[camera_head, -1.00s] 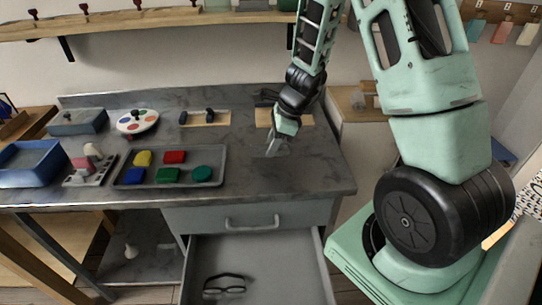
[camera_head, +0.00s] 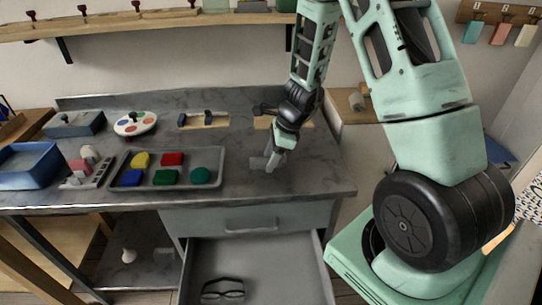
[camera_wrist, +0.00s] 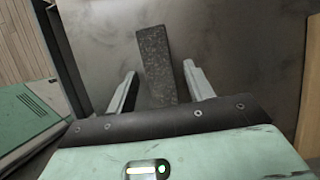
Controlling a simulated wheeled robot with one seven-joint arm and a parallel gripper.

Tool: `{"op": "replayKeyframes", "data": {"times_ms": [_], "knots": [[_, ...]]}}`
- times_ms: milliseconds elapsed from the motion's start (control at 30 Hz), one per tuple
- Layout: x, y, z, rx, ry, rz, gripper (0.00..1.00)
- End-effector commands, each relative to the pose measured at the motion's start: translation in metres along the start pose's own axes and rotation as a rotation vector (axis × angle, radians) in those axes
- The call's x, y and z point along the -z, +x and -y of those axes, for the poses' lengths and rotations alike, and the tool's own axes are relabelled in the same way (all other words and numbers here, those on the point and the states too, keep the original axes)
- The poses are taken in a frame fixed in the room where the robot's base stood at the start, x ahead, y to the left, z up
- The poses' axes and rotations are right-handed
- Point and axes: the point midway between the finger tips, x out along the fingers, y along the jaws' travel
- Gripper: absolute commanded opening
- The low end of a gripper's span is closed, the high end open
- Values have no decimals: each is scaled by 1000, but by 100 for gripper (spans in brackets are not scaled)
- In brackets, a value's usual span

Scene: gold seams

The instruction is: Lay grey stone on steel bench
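The grey stone (camera_wrist: 155,62) is a dark, speckled, flat-sided bar. In the wrist view it lies against the bench top, between my two fingers, with a gap on both sides. In the head view a small grey piece of it (camera_head: 257,162) shows just left of my fingers. The steel bench (camera_head: 315,177) has a mottled grey top. My gripper (camera_head: 271,163) is low over the right part of the bench, pointing down. It is open in the wrist view (camera_wrist: 160,82). The near end of the stone is hidden behind my gripper's body.
A grey tray (camera_head: 217,168) with coloured blocks is left of my gripper. A white palette (camera_head: 135,123), a blue bin (camera_head: 28,165) and a grey rack (camera_head: 98,176) are further left. An open drawer (camera_head: 265,265) juts out below. The bench's right end is clear.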

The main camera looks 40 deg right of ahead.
Motion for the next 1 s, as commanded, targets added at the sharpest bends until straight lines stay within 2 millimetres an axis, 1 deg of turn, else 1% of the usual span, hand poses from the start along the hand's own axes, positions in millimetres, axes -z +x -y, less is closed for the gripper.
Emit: {"op": "replayKeyframes", "data": {"times_ms": [167, 233, 600, 700, 867, 933, 967, 1000], "knots": [[-2, -6, 0, 1, 0, 0, 52], [-2, -15, 1, 2, -1, 1, 52], [-3, -91, 1, 4, -1, 1, 52], [-2, -106, 0, 3, -1, 1, 52], [-2, -120, 0, 0, -5, 1, 52], [-11, -121, -7, -13, -55, 2, 52], [-19, -121, -12, -25, -102, 2, 52], [-33, -120, -23, -44, -191, 4, 52]]}}
